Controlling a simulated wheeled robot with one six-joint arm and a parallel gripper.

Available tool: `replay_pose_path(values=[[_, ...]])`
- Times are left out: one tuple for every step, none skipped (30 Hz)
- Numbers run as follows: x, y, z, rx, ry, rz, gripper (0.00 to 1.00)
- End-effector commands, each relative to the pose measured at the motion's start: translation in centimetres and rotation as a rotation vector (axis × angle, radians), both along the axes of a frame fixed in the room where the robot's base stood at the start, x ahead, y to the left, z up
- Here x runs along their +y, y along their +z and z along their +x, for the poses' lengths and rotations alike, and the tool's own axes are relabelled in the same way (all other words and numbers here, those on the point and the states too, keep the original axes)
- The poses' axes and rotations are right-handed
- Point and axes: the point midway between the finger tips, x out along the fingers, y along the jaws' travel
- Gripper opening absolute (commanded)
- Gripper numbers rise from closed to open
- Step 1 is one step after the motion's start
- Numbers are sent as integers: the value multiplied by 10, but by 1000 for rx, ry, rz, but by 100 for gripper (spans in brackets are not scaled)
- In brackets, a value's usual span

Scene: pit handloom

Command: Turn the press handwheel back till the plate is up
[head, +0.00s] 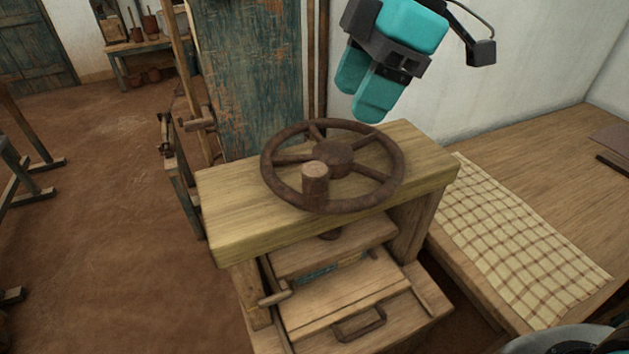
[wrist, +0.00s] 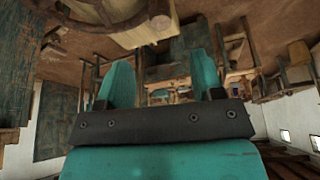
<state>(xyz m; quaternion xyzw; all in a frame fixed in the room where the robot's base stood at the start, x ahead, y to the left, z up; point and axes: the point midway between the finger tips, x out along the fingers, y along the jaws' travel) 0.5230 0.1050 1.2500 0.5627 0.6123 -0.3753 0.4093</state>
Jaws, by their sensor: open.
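The press handwheel (head: 388,191) is a rusty brown spoked wheel lying flat above the press's wooden top beam (head: 232,213). Its upright knob (head: 315,182) is at the wheel's near-left side. The press plate (head: 335,249) is a wooden board under the beam, with a gap below it where something bluish shows. My gripper (head: 362,98) is teal and dark grey, open and empty, above and behind the wheel, apart from it. In the wrist view my two teal fingers (wrist: 162,82) stand apart with nothing between them. Part of the wheel (wrist: 110,12) shows at the top there.
A drawer-like board with a metal handle (head: 360,324) is at the press's front. A checked cloth (head: 510,235) lies on the wooden table (head: 535,165) at right. A worn blue-green panel (head: 250,70) stands behind the press. Bare floor (head: 110,240) is at left.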

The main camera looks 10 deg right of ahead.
Motion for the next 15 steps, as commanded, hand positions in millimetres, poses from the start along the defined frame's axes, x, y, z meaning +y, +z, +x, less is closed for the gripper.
replay_pose_path(values=[[5, -13, -2, 7, 3, -2, 61], [8, -19, -2, 6, 3, -2, 61], [11, -28, -2, 6, 3, -3, 61], [14, -34, -3, 8, 2, -2, 61], [17, -40, -2, 7, 2, -2, 61], [20, -49, -3, 7, 2, -3, 61], [23, -55, -3, 6, 1, -3, 61], [25, -61, -4, 8, 2, -3, 61], [29, -70, -4, 7, 1, -4, 61], [31, -76, -4, 6, 0, -4, 61], [34, -82, -4, 7, 1, -5, 61], [37, -89, -4, 6, 0, -4, 61], [39, -94, -4, 6, 0, -3, 61], [41, -99, -4, 5, -1, -3, 61], [43, -105, -5, 4, 0, -3, 61]])
